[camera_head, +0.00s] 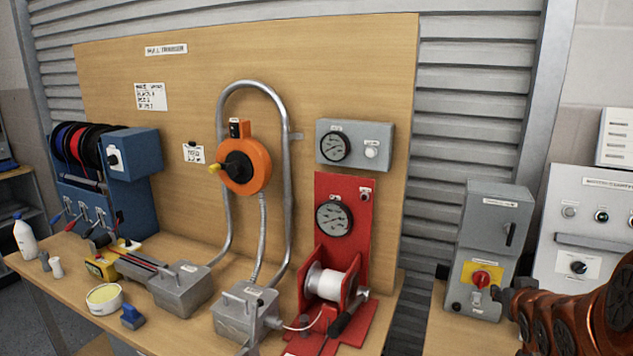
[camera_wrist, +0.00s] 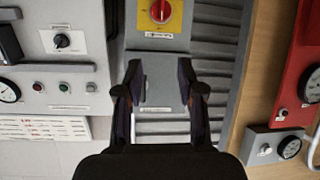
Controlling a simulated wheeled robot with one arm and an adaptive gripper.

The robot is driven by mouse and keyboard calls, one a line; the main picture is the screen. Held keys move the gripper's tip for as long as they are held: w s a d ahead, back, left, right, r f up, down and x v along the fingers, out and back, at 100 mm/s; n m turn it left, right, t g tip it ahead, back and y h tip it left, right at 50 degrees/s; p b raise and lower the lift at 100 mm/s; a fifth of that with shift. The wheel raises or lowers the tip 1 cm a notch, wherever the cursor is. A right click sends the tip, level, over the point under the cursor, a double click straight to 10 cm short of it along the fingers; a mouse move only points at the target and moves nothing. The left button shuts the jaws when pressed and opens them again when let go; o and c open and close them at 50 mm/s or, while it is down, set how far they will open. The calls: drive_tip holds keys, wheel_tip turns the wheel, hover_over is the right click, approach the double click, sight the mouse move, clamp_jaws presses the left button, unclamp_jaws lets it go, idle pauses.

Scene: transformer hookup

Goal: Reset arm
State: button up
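My gripper (camera_wrist: 161,88) shows in the wrist view with its two dark fingers apart and nothing between them. In the head view, my orange and black arm enters at the lower right, and its dark gripper end (camera_head: 503,297) is in front of the grey switch box (camera_head: 492,222). The box has a red knob (camera_head: 480,279) on a yellow plate. In the wrist view, which looks upside down, the red knob (camera_wrist: 160,11) is beyond the fingertips, near the top edge. The gap between fingers and box is hard to judge.
A grey control panel (camera_head: 590,237) stands right of the switch box. To the left, a bench (camera_head: 190,248) carries a red stand (camera_head: 346,193) with a white spool, grey metal boxes, a blue reel unit (camera_head: 134,160) and small items. A wooden backboard (camera_head: 300,60) rises behind.

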drive_tip(key=s+a+f+n+g+y, duration=0.1)
drive_tip(key=s+a+f+g+y, duration=0.1)
drive_tip(key=s+a+g, duration=0.4)
drive_tip(key=s+a+f+n+g+y, duration=0.1)
drive_tip(key=s+a+f+g, duration=0.4)
drive_tip(key=s+a, duration=1.2)
drive_tip(key=s+g+y, duration=0.1)
drive_tip(key=s+g, duration=0.1)
drive_tip(key=s, duration=0.7)
drive_tip(key=shift+s+n+g, duration=0.15)
drive_tip(key=shift+n+g, duration=0.15)
drive_tip(key=shift+n, duration=0.1)
